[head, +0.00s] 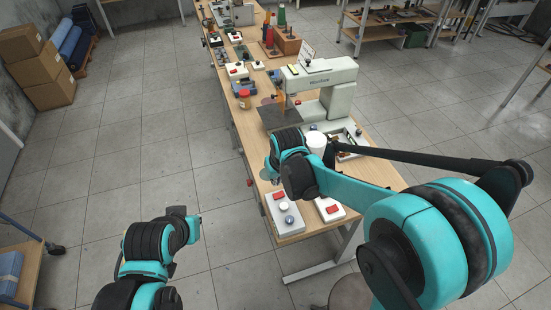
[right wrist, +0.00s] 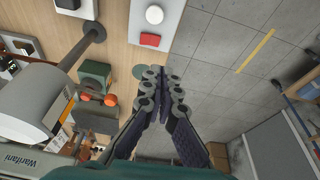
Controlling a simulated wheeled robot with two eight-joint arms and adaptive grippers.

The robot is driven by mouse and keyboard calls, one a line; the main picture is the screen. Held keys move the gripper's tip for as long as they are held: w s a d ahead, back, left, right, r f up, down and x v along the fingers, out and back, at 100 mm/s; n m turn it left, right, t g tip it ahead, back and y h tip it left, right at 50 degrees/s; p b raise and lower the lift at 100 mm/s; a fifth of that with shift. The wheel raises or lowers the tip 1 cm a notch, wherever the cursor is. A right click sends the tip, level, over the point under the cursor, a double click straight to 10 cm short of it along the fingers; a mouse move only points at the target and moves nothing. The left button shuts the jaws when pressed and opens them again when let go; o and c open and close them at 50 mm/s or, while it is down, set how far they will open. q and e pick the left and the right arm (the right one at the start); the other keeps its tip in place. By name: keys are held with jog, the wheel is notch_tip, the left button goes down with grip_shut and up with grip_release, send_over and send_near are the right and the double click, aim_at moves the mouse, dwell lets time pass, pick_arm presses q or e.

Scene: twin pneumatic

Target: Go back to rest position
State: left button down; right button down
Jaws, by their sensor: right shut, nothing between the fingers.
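My right arm reaches in from the right in the head view and bends down at the wrist, over the near part of the workbench (head: 262,187). The wrist mostly hides my right gripper there. In the right wrist view, my right gripper (right wrist: 162,84) has its fingertips together and nothing between them. It is near the bench edge, with floor beside it. My left arm is folded at the lower left of the head view, over the floor and clear of the bench. Its gripper cannot be made out.
A control box with a red button and grey knob (head: 284,213) sits at the bench's near end, beside another red-button box (head: 329,209). A pale press machine (head: 325,84) stands beyond my right wrist. Cardboard boxes (head: 40,66) are far left.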

jog(key=s+d+r+m+t+b, duration=0.1)
jog(key=s+d+r+t+b, duration=0.1)
jog(key=s+d, duration=0.5)
jog(key=s+d+r+m+t+b, duration=0.2)
jog(key=s+d, duration=0.5)
jog(key=s, duration=0.3)
jog(key=shift+s+r+m+h, duration=0.2)
jog(key=shift+r+m+h, duration=0.1)
jog(key=shift+r+h, duration=0.1)
jog(key=shift+f, duration=0.1)
dwell(0.8)
